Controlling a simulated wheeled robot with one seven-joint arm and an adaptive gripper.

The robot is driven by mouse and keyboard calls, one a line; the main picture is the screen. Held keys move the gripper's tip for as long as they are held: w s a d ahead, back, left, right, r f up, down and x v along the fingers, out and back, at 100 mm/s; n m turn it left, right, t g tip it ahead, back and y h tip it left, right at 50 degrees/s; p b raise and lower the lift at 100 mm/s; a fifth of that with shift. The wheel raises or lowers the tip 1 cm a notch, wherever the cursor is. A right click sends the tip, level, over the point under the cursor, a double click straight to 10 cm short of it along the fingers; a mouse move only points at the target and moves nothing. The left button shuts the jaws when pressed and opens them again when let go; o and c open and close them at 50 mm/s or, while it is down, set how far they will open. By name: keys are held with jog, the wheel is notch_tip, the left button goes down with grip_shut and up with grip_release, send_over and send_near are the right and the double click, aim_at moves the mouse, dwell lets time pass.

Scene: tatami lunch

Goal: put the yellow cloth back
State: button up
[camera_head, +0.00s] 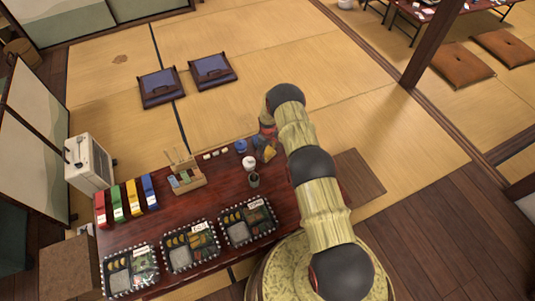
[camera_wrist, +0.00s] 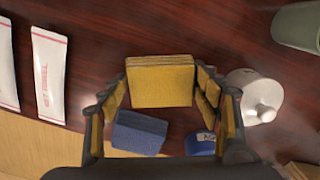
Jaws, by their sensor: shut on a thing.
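The yellow cloth (camera_wrist: 160,80), a folded square block, is between the two fingers of my gripper (camera_wrist: 159,92) in the wrist view. My gripper is shut on it. A folded blue cloth (camera_wrist: 138,133) lies on the dark red table just below it in the picture. In the head view my gripper (camera_head: 266,146) is over the table's far right part, and the yellow cloth (camera_head: 270,153) shows small at its tip. How high the cloth is above the table is hard to tell.
A white lidded pot (camera_wrist: 256,95), a blue round item (camera_wrist: 201,143) and a green cup (camera_wrist: 298,27) stand close on the right. White towel packets (camera_wrist: 48,72) lie left. A wooden caddy (camera_head: 182,182) and several bento boxes (camera_head: 191,246) occupy the table (camera_head: 150,230).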

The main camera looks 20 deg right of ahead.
jog(key=shift+w+r, duration=0.1)
jog(key=shift+f, duration=0.2)
jog(key=o, duration=1.2)
jog(key=shift+o, duration=0.6)
jog(key=shift+r, duration=0.15)
